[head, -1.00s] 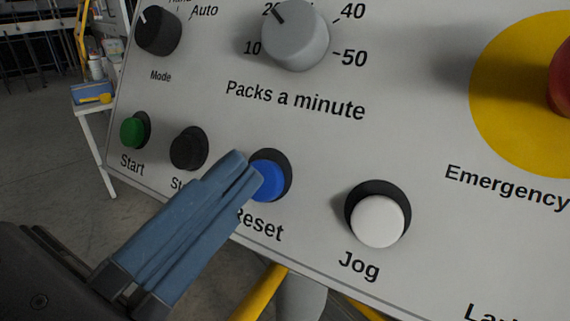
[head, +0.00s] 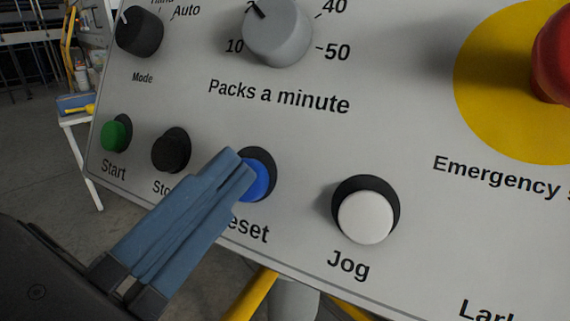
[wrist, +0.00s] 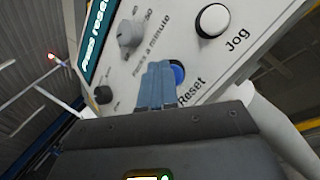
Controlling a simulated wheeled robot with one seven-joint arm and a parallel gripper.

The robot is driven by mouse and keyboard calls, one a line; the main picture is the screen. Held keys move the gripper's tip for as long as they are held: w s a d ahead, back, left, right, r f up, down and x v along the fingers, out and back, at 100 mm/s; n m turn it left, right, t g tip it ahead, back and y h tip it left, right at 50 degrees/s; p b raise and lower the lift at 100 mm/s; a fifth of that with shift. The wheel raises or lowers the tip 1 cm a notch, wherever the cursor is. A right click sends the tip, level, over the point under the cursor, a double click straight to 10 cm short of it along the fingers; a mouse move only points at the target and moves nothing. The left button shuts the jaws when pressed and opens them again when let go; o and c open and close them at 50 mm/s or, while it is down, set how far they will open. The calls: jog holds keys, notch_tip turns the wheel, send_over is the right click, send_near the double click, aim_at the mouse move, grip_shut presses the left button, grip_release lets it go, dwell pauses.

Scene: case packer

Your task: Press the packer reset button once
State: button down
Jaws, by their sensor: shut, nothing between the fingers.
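The blue reset button (head: 259,180) sits in a dark round recess in the light grey control panel (head: 400,120), above the label "Reset". My gripper (head: 240,168) is shut and empty, its blue fingertips over the left part of the button in the head view and hiding the start of the label. In the wrist view, the fingertips (wrist: 158,72) overlap the left side of the blue button (wrist: 178,75). I cannot tell whether the tips touch the button or stand just in front of it.
A white Jog button (head: 366,216) is right of the blue one. A black stop button (head: 170,152) and a green Start button (head: 114,136) are to the left. Above are a grey rate knob (head: 277,33) and a black Mode knob (head: 139,32). A red emergency button (head: 553,55) is far right.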

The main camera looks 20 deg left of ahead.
jog(key=shift+w+f, duration=0.15)
jog(key=shift+w, duration=0.1)
dwell(0.6)
jog(key=shift+s+r, duration=0.4)
jog(key=shift+s, duration=0.3)
jog(key=s, duration=0.1)
jog(key=s+r, duration=0.1)
jog(key=s, duration=0.1)
jog(key=s+r, duration=0.1)
jog(key=shift+s+a+r, duration=0.1)
jog(key=shift+s+r, duration=0.05)
jog(key=shift+r, duration=0.1)
dwell(0.7)
